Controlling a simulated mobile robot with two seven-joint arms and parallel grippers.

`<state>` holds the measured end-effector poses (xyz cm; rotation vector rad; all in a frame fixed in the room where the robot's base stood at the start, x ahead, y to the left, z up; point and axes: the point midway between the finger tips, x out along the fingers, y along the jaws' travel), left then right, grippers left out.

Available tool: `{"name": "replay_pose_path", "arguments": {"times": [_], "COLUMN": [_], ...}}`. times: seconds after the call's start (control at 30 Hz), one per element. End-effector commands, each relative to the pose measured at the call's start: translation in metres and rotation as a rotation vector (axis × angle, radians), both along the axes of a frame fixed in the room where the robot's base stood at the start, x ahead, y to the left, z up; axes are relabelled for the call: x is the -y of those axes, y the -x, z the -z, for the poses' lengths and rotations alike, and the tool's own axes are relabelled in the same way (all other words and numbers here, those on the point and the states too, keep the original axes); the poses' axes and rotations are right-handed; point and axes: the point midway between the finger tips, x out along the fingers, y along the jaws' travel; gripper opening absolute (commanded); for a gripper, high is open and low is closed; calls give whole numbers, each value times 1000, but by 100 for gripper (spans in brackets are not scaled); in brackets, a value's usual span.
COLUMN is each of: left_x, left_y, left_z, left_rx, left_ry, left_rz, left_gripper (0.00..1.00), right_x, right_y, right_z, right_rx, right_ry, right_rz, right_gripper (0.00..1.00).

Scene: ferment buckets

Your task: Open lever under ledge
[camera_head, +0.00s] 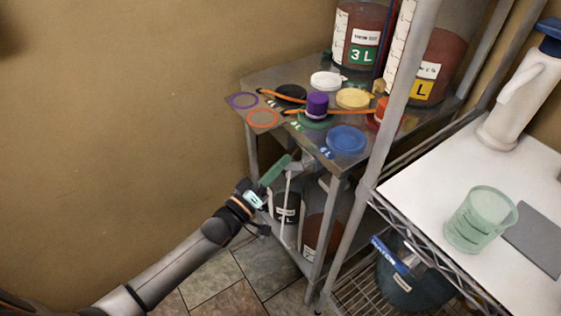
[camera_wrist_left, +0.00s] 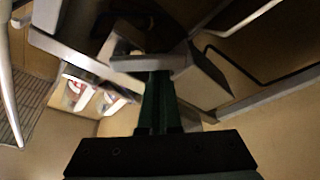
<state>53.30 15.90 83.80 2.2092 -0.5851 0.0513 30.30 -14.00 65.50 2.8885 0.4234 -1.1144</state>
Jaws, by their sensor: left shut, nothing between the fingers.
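My left gripper (camera_head: 284,161) has green fingers, shut and empty, just beside that piece and below the ledge. In the left wrist view my gripper (camera_wrist_left: 158,76) points at a grey bracket-like part (camera_wrist_left: 178,64). The fingertips overlap it in the picture; I cannot tell whether they touch. My right gripper is not in view.
Lids, including a blue one (camera_head: 347,139), and rings lie on the tabletop. Buckets (camera_head: 319,234) stand on the lower shelf. The floor and wall at left are clear.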

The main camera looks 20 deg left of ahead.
Motion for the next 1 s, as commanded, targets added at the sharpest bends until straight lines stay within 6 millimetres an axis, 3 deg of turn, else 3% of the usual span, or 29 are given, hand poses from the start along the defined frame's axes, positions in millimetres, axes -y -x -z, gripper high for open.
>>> {"name": "replay_pose_path", "arguments": {"times": [0.47, 1.0], "left_x": [2, 9], "left_y": [2, 7], "left_z": [3, 14], "left_rx": [-61, -236], "left_ry": [77, 301], "left_rz": [0, 0], "left_gripper": [0, 0], "right_x": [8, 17], "right_y": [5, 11], "right_z": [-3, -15], "right_rx": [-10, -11], "right_ry": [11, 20], "right_rz": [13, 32], "right_gripper": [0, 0]}}
